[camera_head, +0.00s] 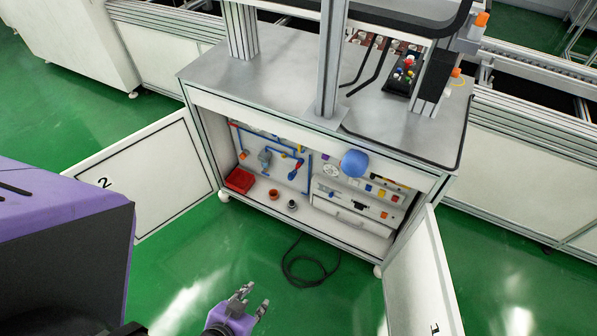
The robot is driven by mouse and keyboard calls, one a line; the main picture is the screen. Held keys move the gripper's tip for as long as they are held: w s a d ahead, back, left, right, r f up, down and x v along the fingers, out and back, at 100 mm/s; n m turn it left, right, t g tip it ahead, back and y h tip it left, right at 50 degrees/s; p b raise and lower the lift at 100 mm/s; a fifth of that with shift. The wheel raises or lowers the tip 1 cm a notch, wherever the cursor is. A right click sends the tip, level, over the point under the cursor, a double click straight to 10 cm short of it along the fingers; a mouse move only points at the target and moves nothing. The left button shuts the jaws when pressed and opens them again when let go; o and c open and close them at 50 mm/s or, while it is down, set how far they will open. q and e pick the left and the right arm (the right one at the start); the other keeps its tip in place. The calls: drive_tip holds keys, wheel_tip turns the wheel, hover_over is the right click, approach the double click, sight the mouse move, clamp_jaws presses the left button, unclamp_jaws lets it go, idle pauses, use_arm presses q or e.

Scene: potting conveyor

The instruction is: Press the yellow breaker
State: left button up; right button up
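The cabinet under the workbench stands open. On the right of its inside is a grey control panel (352,204) with small coloured parts. A small yellow part (368,188) sits in a row with orange and other yellow parts; it is too small to tell for certain which one is the yellow breaker. My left gripper (255,297) is at the bottom of the view, over the green floor in front of the cabinet. Its two fingers are apart with nothing between them. It is well away from the panel. My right gripper is not in view.
Cabinet door 2 (150,175) is swung open at left, door 1 (420,280) at right. A blue round object (354,163) hangs at the cabinet's upper edge. A red bin (239,180) stands inside. A black cable (303,268) lies on the otherwise clear floor in front.

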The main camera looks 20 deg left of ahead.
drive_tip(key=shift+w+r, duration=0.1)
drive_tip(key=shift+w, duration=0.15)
